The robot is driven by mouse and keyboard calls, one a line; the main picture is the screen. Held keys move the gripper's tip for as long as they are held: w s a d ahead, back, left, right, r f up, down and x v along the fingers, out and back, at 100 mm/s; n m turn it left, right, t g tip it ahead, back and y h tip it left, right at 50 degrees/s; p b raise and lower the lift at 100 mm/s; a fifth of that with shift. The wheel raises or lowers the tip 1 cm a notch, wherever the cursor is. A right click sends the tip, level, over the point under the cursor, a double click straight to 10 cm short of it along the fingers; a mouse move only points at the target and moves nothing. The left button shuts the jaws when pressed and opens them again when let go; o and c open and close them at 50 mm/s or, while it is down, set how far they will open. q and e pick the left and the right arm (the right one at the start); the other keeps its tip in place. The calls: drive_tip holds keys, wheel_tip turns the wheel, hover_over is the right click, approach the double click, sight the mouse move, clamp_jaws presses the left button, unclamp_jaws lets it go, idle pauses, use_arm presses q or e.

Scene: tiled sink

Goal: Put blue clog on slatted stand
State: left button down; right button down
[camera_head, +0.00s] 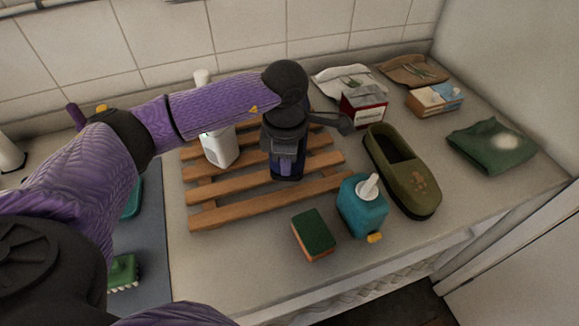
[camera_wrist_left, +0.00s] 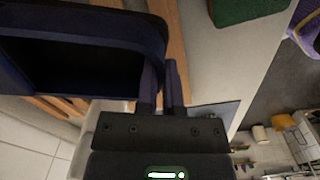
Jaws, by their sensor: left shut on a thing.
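The slatted stand (camera_head: 235,212) is a wooden rack on the counter, left of centre in the head view. My left gripper (camera_head: 287,150) is over its right half, pointing down. The dark blue clog (camera_head: 287,172) shows only in part below the gripper, which hides most of it. In the left wrist view the clog (camera_wrist_left: 95,22) is large, with its dark opening visible, and the left fingers (camera_wrist_left: 163,85) are shut on its rim. Wooden slats show beneath it. I cannot tell whether the clog touches the slats. My right gripper is not in view.
A white bottle (camera_head: 219,148) stands on the stand, left of the gripper. A teal pump bottle (camera_head: 361,212), a green sponge (camera_head: 313,234) and an olive clog (camera_head: 402,172) lie close to the right. Boxes and a green cloth (camera_head: 492,146) are farther right.

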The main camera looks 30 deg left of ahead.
use_arm(q)
wheel_tip(320, 180, down, 4)
drive_tip(key=shift+f+b, duration=0.1)
drive_tip(key=shift+b, duration=0.25)
drive_tip(key=c, duration=0.8)
unclamp_jaws()
drive_tip(key=shift+o, duration=0.2)
drive_tip(key=shift+r, duration=0.25)
wheel_tip(320, 180, up, 12)
drive_tip(key=shift+f+p, duration=0.1)
drive_tip(key=shift+p, duration=0.9)
